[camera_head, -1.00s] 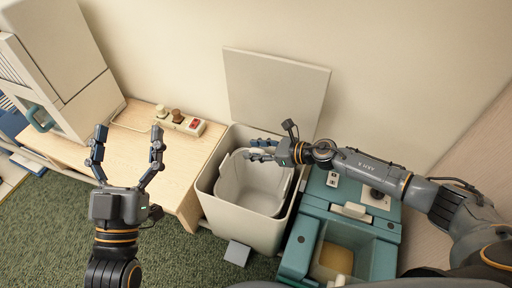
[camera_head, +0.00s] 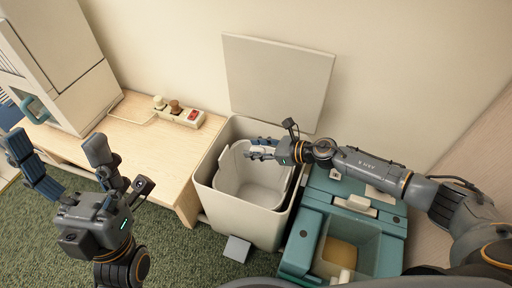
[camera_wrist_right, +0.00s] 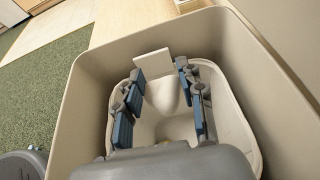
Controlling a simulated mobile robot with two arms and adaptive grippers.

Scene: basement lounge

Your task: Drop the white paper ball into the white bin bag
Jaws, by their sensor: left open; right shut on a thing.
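The white bin bag (camera_head: 238,180) lines the inside of an open cream bin (camera_head: 243,222); its pale inside also shows in the right wrist view (camera_wrist_right: 232,122). My right gripper (camera_head: 253,149) is over the bag's opening, reaching in from the right. In the right wrist view its fingers (camera_wrist_right: 160,85) are shut on a pale thing, the white paper ball (camera_wrist_right: 165,92), whose outline blends into the bag below. My left gripper (camera_head: 58,142) is open and empty, left of the bin near the wooden surface, its fingers spread wide.
The bin's lid (camera_head: 278,82) stands up against the wall. A teal box (camera_head: 312,232) with a clear compartment stands close to the bin's right, under my right arm. A wooden surface (camera_head: 160,155) with a power strip (camera_head: 180,113) is at left. Green carpet (camera_head: 195,260) lies in front.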

